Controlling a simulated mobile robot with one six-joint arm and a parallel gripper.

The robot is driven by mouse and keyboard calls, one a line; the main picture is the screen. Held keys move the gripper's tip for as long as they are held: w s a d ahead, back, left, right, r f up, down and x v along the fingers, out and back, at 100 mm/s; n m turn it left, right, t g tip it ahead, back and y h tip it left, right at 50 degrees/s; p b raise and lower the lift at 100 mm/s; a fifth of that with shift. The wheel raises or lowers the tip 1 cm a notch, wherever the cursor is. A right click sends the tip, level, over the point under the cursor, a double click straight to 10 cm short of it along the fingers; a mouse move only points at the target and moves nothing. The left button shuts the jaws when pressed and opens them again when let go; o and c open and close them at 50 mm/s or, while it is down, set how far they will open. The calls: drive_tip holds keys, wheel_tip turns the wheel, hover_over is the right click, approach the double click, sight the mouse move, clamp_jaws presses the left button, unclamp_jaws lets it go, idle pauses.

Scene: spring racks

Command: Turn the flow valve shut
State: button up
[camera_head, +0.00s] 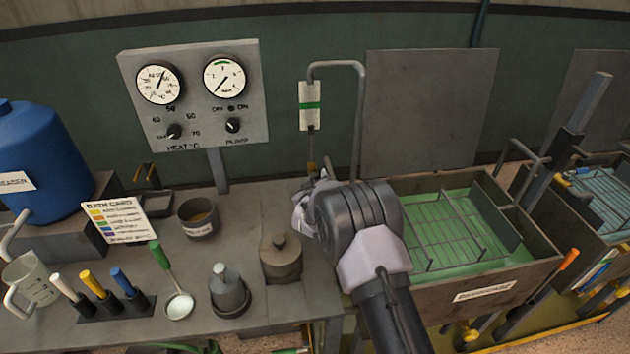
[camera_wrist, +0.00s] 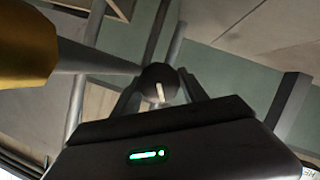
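In the wrist view a dark round knob (camera_wrist: 151,79) with a pale mark, which looks like the flow valve's knob, sits at the end of a grey pipe or stem. My gripper (camera_wrist: 160,92) has one dark finger on each side of it. I cannot tell whether the fingers touch it. In the head view my arm hides the fingertips and the knob; the wrist is beside the bent grey pipe (camera_head: 361,110). A white flow gauge (camera_head: 312,106) with a green band hangs by that pipe.
A panel with two dials (camera_head: 197,97) stands behind the bench. A green-liquid tank (camera_head: 500,282) with a wire rack is right of my arm. A lidded pot (camera_head: 281,258), a ladle (camera_head: 178,305) and a blue barrel (camera_head: 40,160) stand left. A yellow cone-shaped part (camera_wrist: 25,45) is close in the wrist view.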

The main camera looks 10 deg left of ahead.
drive_tip(key=c, duration=0.4)
drive_tip(key=shift+b, duration=0.3)
drive_tip(key=m+y+b, duration=0.1)
drive_tip(key=b, duration=0.2)
drive_tip(key=m+b, duration=0.1)
drive_tip(key=b, duration=0.2)
drive_tip(key=shift+d+f+m+g+y+b, duration=0.1)
drive_tip(key=shift+f+m+g+y+b, duration=0.15)
drive_tip(key=shift+m+g+y+b, duration=0.15)
drive_tip(key=m+b, duration=0.1)
drive_tip(key=b, duration=0.2)
drive_tip(key=shift+r+y, duration=0.1)
drive_tip(key=shift+y, duration=0.3)
drive_tip(key=shift+r+b, duration=0.15)
drive_tip(key=shift+b, duration=0.7)
drive_tip(key=shift+r+m, duration=0.1)
drive_tip(key=shift+m, duration=0.2)
